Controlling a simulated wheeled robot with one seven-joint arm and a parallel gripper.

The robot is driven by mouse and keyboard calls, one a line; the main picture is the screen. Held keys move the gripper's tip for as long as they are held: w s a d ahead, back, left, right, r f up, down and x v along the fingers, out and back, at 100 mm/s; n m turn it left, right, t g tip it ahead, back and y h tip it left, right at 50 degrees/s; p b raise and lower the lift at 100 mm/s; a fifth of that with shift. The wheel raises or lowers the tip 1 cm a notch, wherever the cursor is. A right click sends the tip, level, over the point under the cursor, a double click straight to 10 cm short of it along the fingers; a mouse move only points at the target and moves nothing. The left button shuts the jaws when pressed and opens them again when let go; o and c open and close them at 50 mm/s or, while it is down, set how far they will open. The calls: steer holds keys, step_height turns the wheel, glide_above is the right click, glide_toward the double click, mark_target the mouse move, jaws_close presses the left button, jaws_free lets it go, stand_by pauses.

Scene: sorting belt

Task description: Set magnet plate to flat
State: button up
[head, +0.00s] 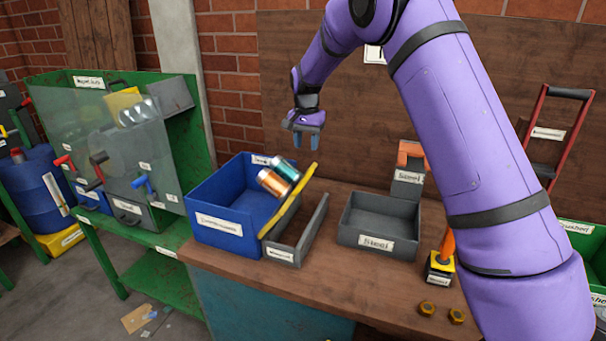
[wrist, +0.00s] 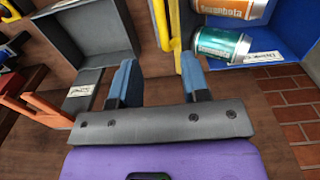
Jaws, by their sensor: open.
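I cannot tell for sure which part is the magnet plate, as the small labels are hard to read. A yellow-edged part (head: 290,203) slants up between the blue bin and a narrow grey tray; it also shows in the wrist view (wrist: 175,30). A grey labelled piece (head: 407,178) with an orange handle (head: 410,154) stands behind the grey "Steel" tray; the handle also shows at left in the wrist view (wrist: 38,103). My gripper (head: 303,140) is open and empty, above the table's back, apart from both. Its blue fingers (wrist: 158,70) are spread in the wrist view.
The blue bin (head: 217,228) holds an orange can (head: 274,182) and a teal can (head: 285,169). The narrow grey tray (head: 283,252) and "Steel" tray (head: 350,238) stand beside it. A yellow-black base with an orange stick (head: 447,245) and nuts (head: 427,308) sit front right.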

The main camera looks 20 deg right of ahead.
mark_target(306, 176)
step_height(306, 176, down, 11)
steer(key=shift+w+f, duration=0.1)
stand_by(0.5)
jaws_close()
